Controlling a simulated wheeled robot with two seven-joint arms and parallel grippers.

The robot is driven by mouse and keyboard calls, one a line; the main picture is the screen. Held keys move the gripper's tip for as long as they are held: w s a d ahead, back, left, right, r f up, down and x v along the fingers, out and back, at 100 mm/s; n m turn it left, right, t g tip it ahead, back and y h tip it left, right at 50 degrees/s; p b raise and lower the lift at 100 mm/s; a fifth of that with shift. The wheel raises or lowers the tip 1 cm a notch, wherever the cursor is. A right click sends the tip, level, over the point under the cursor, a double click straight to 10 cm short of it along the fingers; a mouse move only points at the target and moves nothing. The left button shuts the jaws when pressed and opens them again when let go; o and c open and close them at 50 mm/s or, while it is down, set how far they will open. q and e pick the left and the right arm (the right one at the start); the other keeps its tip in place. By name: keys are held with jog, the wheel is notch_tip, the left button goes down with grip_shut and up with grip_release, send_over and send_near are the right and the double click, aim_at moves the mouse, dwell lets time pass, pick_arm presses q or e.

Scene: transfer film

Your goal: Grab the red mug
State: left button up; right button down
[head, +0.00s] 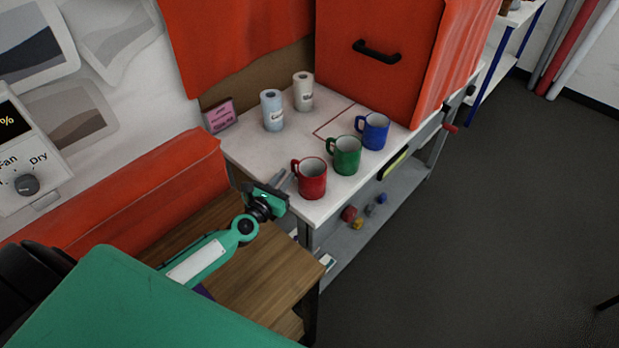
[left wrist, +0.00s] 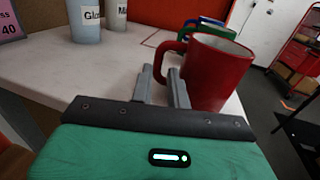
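The red mug (head: 312,180) stands upright at the near corner of the white table, its handle toward my left gripper. In the left wrist view the red mug (left wrist: 218,72) is right of centre, close ahead. My left gripper (head: 284,181) is just left of the mug at the table edge. In the left wrist view its two fingers (left wrist: 161,86) are apart, with the mug's handle seen in line with the gap between them. Whether the fingers touch the handle is unclear. The mug has not left the table. My right gripper is not in view.
A green mug (head: 344,156) and a blue mug (head: 373,132) stand in a row behind the red one. Two labelled bottles (head: 272,111) (head: 303,92) and a pink sign (head: 219,115) are farther back. A wooden table (head: 262,262) lies in front, below my left arm.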

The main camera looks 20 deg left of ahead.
aim_at(292, 165)
pick_arm(q)
jog(key=shift+w+r, duration=0.2)
jog(key=shift+w, duration=0.3)
jog(key=shift+w+d+r+p, duration=0.15)
jog(key=shift+w+p, duration=0.3)
jog(key=shift+w, duration=1.8)
jog(key=shift+r, duration=0.1)
grip_shut()
